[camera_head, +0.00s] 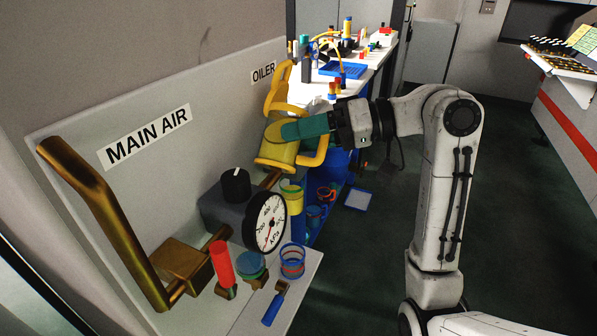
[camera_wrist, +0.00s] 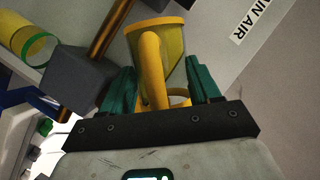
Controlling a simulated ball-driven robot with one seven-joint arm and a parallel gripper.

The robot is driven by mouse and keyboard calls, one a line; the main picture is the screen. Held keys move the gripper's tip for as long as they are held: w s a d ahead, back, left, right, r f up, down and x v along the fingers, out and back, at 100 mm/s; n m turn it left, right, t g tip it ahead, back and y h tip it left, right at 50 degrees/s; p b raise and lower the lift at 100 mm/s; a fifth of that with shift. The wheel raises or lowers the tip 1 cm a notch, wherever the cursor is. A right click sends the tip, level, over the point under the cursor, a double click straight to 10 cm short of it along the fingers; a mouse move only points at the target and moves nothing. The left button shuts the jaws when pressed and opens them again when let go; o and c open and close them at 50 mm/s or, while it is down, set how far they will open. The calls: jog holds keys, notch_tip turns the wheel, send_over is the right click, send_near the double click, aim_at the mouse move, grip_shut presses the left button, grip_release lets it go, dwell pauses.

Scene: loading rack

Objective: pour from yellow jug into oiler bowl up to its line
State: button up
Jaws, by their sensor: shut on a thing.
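The yellow jug (camera_head: 273,155) is in my gripper (camera_head: 300,128), in front of the panel below the OILER label. In the wrist view the jug (camera_wrist: 172,42) stands between the teal fingers (camera_wrist: 160,90), with its handle toward the camera. Its angle and contents I cannot make out. A yellow cylinder with a greenish rim (camera_head: 292,197) is just below the jug in the head view; it may be the oiler bowl. A yellow cylinder with a green ring (camera_wrist: 22,38) shows at the left of the wrist view, apart from the jug. No fill line is readable, and no stream shows.
The MAIN AIR panel (camera_head: 60,150) carries a brass handle (camera_head: 90,200), a black knob (camera_head: 236,186) and a gauge (camera_head: 271,222). A shelf (camera_head: 300,275) below holds small items. A cluttered bench (camera_head: 375,58) stands behind. The floor (camera_head: 500,170) at right is clear.

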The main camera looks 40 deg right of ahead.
jog(key=shift+r, duration=0.1)
notch_tip(320, 180, up, 11)
jog(key=m+p, duration=0.1)
jog(key=p, duration=0.6)
jog(key=shift+y, duration=0.3)
dwell(1.3)
jog(key=shift+r+m+p, duration=0.25)
jog(key=shift+m+p, duration=0.05)
jog(key=shift+m, duration=0.2)
dwell(0.6)
